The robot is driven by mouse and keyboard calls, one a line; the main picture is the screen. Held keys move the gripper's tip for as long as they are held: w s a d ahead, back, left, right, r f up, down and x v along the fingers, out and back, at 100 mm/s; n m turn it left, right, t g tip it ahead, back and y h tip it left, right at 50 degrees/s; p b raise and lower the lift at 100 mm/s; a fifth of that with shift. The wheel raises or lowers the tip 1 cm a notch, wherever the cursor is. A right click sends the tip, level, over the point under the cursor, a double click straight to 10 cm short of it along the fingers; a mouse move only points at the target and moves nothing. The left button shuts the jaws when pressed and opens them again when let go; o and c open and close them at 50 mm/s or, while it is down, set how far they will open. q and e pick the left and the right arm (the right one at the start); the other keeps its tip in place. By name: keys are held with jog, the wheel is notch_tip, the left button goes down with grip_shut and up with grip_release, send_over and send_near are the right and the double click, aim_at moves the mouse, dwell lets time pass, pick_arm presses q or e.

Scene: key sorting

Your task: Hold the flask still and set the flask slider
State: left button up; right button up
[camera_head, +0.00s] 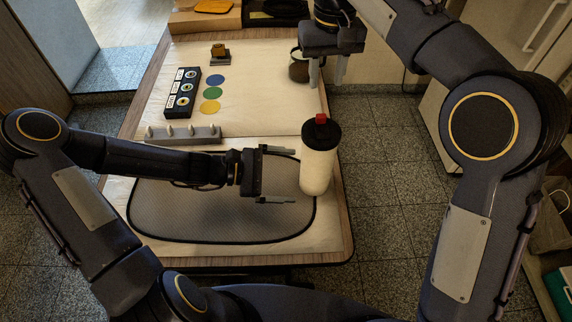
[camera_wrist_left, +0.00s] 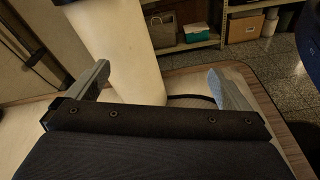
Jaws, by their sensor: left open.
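The flask (camera_head: 317,168) is a cream cylinder with a black top and a red slider (camera_head: 321,118) on it. It stands upright at the right edge of the dark mesh mat (camera_head: 200,222). My left gripper (camera_head: 292,175) is open, its fingers pointing at the flask from the left and apart from it. In the left wrist view the flask (camera_wrist_left: 130,60) rises ahead, between and beyond the two open fingers; its top is out of frame. My right gripper (camera_head: 326,75) hangs at the back right of the table, fingers down and spread, near a jar, with nothing visible between them.
A grey rack with pegs (camera_head: 184,136) lies left of centre. Behind it are a black holder with rings (camera_head: 180,93) and blue, green and yellow discs (camera_head: 211,93). A dark jar (camera_head: 299,68) stands beside my right gripper. The table's right edge (camera_head: 342,215) is close to the flask.

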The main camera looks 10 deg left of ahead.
aim_at(302, 163)
pick_arm(q)
jog(key=w+n+t, duration=0.1)
jog(key=w+f+n+t+h, duration=0.1)
jog(key=n, duration=0.1)
jog(key=w+n+t, duration=0.1)
jog(key=n, duration=0.1)
jog(key=shift+w+f+t, duration=0.3)
jog(key=shift+w, duration=0.05)
jog(key=shift+w+d+n, duration=0.15)
jog(key=shift+n, duration=0.25)
jog(key=x, duration=0.7)
jog(key=shift+w+d, duration=0.1)
jog(key=shift+d, duration=0.15)
jog(key=shift+r, duration=0.1)
